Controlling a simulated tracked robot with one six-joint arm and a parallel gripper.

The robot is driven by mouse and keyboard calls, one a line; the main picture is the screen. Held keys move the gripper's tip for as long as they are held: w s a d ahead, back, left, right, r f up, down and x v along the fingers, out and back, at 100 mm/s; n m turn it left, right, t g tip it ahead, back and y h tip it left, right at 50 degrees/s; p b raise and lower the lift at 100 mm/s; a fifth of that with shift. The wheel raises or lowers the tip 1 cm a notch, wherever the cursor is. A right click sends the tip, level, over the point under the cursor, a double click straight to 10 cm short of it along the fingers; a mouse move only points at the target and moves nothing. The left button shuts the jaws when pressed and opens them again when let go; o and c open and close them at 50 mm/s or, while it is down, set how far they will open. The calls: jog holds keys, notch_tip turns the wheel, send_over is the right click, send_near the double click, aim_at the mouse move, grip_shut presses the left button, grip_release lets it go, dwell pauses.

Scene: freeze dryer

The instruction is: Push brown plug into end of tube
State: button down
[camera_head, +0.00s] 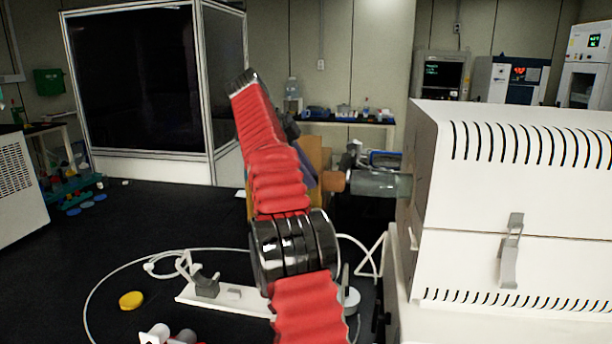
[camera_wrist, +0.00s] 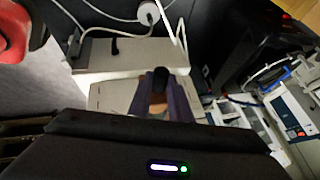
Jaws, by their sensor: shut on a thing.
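The brown plug (camera_head: 334,181) shows in the head view just left of the open end of a clear glass tube (camera_head: 382,184). The tube sticks out level from the left side of a white boxy machine (camera_head: 520,190). Plug and tube look roughly in line; I cannot tell whether they touch. My gripper (camera_wrist: 160,95) has purple fingers, shut on the plug, which shows as a brown patch (camera_wrist: 157,104) between them in the wrist view. In the head view my red arm hides most of the gripper. The tube is hard to make out in the wrist view.
The white machine fills the right side, with a grey latch (camera_head: 511,250) on its front. A white cable (camera_head: 100,290) and a yellow disc (camera_head: 131,300) lie on the dark floor at the left. A glass-fronted cabinet (camera_head: 135,80) stands behind.

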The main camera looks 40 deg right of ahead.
aim_at(334, 173)
jog(key=shift+s+d, duration=0.4)
jog(key=shift+s, duration=0.1)
jog(key=shift+s+d, duration=0.4)
jog(key=shift+s, duration=0.15)
jog(key=shift+s+d, duration=0.3)
jog(key=shift+s, duration=0.1)
dwell(1.0)
jog(key=shift+s+d, duration=0.25)
jog(key=shift+s+d, duration=0.4)
jog(key=shift+s, duration=0.15)
jog(key=shift+s+d, duration=0.2)
jog(key=shift+s, duration=0.1)
jog(key=shift+s+d, duration=0.25)
jog(key=c, duration=1.6)
grip_release()
jog(key=shift+o, duration=0.2)
